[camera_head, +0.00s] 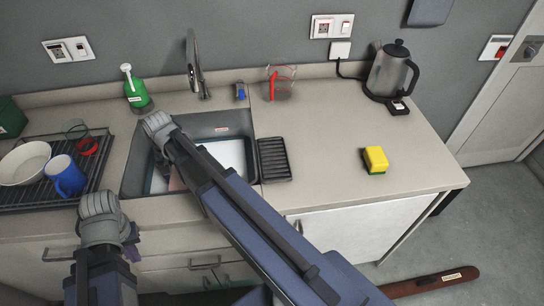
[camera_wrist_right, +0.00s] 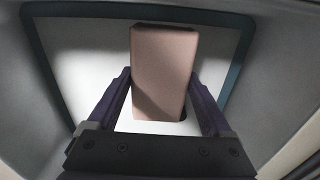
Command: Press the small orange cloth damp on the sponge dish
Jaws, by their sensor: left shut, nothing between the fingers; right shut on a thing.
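A pinkish-tan flat piece (camera_wrist_right: 163,72), the only thing here that could be the small orange cloth, is between the fingers of my right gripper (camera_wrist_right: 162,112). That gripper is shut on it, inside the sink. A black ribbed dish (camera_head: 275,160), which looks like the sponge dish, lies empty on the counter just right of the sink. My left gripper (camera_head: 131,238) is shut and empty, low in front of the counter.
The grey sink (camera_head: 134,172) has a white area with a teal edge inside. A yellow-green sponge (camera_head: 375,160) and a kettle (camera_head: 391,72) stand to the right. A rack (camera_head: 30,196) with a blue mug (camera_head: 68,178) is left. The counter between dish and sponge is clear.

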